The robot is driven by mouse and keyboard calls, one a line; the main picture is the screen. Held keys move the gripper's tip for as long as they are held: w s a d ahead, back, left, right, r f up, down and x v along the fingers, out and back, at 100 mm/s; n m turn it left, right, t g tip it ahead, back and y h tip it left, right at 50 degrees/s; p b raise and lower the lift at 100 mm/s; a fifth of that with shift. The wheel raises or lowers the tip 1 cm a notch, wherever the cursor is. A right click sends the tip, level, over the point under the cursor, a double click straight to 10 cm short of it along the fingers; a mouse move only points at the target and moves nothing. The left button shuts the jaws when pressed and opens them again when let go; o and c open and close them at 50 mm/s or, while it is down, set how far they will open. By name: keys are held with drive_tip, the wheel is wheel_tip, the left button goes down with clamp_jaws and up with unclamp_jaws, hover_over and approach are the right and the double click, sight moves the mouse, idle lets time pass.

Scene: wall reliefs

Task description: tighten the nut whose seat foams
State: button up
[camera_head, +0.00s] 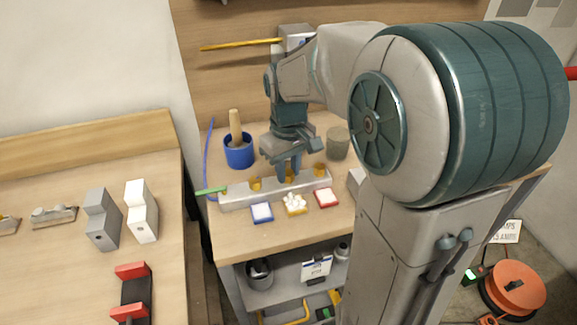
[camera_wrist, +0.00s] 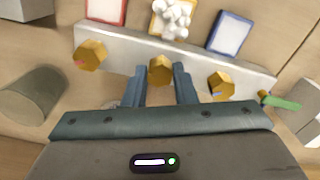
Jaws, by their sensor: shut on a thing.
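A grey metal bar (camera_head: 235,199) lies on the bench and carries three brass nuts in a row. White foam (camera_head: 295,202) is heaped on the yellow-edged tray (camera_wrist: 157,30) in front of the middle nut (camera_wrist: 160,70). My gripper (camera_head: 290,167) points down over the middle of the bar, its blue fingers shut on the middle nut. In the head view my gripper mostly hides this nut. The left nut (camera_head: 255,184) lies by the blue-edged tray (camera_head: 262,212), and the right nut (camera_head: 319,170) by the red-edged tray (camera_head: 326,197); both trays show no foam.
A blue cup (camera_head: 239,154) with a wooden handle stands behind the bar at left. A grey-green cylinder (camera_head: 337,143) stands behind at right. A green rod (camera_head: 211,191) sticks out at the bar's left end. Grey blocks stand on the left table.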

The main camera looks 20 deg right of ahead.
sight(288, 173)
drive_tip(key=m, duration=0.7)
drive_tip(key=shift+p, duration=0.3)
idle(0.4)
drive_tip(key=o, duration=1)
drive_tip(key=shift+r, duration=0.1)
wheel_tip(288, 173, up, 14)
drive_tip(key=shift+f+p, duration=0.15)
drive_tip(key=shift+p, duration=0.4)
drive_tip(key=shift+s, duration=0.15)
